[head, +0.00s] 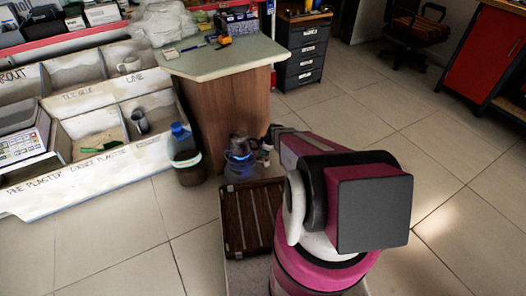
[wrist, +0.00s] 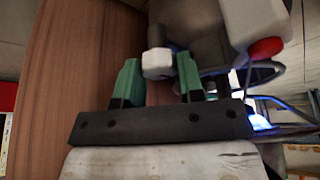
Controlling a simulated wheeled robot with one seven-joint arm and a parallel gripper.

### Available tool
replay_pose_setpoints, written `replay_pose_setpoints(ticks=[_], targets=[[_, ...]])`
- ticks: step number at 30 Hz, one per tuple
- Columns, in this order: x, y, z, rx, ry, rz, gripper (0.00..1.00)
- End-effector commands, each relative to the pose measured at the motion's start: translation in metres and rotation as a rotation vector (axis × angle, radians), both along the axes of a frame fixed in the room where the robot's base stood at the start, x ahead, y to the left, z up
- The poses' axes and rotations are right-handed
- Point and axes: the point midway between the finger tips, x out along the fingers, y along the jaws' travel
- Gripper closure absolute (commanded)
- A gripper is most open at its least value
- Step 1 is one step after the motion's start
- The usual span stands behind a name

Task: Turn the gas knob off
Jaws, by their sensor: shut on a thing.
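A small gas stove (head: 240,170) with a blue flame stands on the floor by the wooden counter, with a dark pot (head: 240,144) on top. The blue flame (wrist: 258,118) also shows at the right of the wrist view. A pale grey gas knob (wrist: 157,64) sits between the green fingers of my gripper (wrist: 157,80). The fingers are shut on the knob from both sides. In the head view my arm reaches to the right side of the stove, and the fingers are hard to make out there.
The wooden counter (head: 222,125) stands right behind the stove. A slatted brown crate (head: 249,218) is in front of it. A dark bucket (head: 188,168) with a blue bottle stands to the left. A pale block with a red round part (wrist: 265,48) is close right of the knob. Floor is open at right.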

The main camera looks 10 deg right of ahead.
Motion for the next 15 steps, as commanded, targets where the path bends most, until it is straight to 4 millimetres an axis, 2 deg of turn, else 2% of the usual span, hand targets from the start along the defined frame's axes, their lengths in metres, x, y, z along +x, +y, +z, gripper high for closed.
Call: replay_pose_setpoints(ticks=[6,15], targets=[[-0.0009,0.0002,0.0006,-0.001,-0.001,-0.094,0.88],[-0.0007,0.0002,0.0003,0.000,0.000,-0.138,0.88]])
